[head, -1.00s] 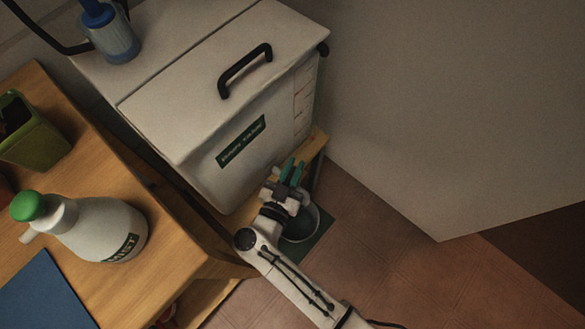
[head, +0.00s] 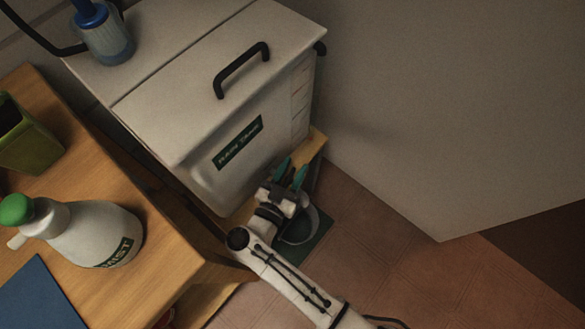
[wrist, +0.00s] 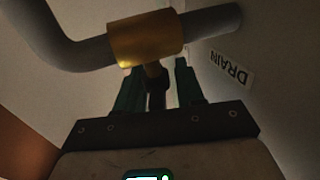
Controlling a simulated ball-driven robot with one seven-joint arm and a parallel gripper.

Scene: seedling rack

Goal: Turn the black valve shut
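In the wrist view a brass valve body (wrist: 146,38) sits on a grey pipe, with a short brass stem on its underside. The black valve handle (wrist: 157,92) hangs from the stem between my two green fingers. My gripper (wrist: 160,85) is open, with a finger on each side of the handle; a gap shows on the right side, and contact on the left is unclear. In the head view my gripper (head: 291,171) is at the lower front of the white rain tank (head: 210,185), fingers apart. The valve is hidden in that view.
A grey bucket (head: 303,229) stands on a green mat below my gripper. A DRAIN label (wrist: 231,69) is right of the valve. A wooden bench (head: 110,180) with a MIST bottle (head: 95,235) is at left, a pale wall (head: 440,120) at right. Tiled floor is clear at lower right.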

